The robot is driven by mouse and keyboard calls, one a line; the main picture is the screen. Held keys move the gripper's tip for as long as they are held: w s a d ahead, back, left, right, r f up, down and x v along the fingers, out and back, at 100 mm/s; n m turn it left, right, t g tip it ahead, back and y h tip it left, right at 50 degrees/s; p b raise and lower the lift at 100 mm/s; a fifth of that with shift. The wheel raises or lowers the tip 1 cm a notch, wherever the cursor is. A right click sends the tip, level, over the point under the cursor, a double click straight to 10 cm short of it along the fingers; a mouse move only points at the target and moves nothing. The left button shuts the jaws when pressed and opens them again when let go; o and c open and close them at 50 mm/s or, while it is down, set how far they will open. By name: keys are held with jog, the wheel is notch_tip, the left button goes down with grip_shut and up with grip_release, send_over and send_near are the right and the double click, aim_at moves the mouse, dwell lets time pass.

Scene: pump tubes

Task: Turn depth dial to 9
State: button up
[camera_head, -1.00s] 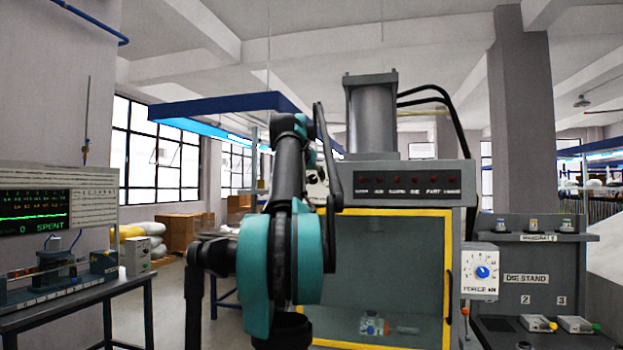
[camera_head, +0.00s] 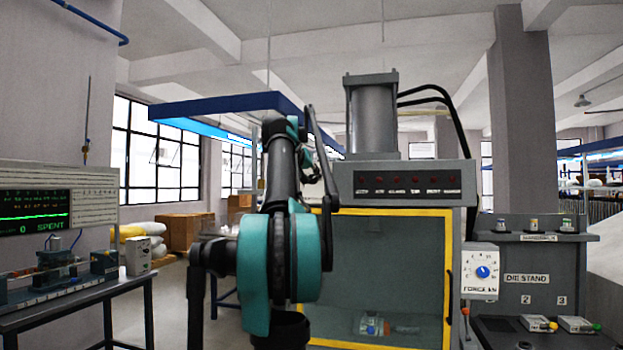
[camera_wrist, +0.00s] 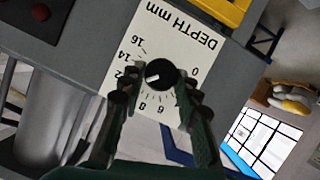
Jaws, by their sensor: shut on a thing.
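The depth dial (camera_wrist: 161,73) is a black knob with a white pointer mark, on a white plate (camera_wrist: 178,32) lettered DEPTH mm, in the wrist view. The plate appears turned nearly upside down there. The mark lies toward the left, on the side of the 12 and 14; the exact reading is unclear. My gripper (camera_wrist: 157,88) has one dark finger on each side of the knob and is shut on it. The fingers hide some numbers of the scale. In the head view my arm hides the dial.
The grey press cabinet (camera_head: 408,182) with a yellow-framed window (camera_head: 447,265) stands ahead. A separate FORCE dial (camera_head: 482,272) is on its right. A die stand (camera_head: 526,279) is further right, and a bench with a display (camera_head: 35,212) is at left.

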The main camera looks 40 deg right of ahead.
jog(key=n+h, duration=0.1)
jog(key=n, duration=0.1)
jog(key=n+g+h, duration=0.1)
jog(key=shift+w+a+f+n, duration=0.1)
jog(key=shift+w+a+n, duration=0.05)
jog(key=shift+n, duration=0.25)
jog(key=shift+g, duration=0.3)
jog(key=o, duration=1.1)
jog(key=shift+o, duration=0.2)
jog(key=v, duration=1.2)
jog(key=shift+f, duration=0.2)
jog(key=shift+a, duration=0.1)
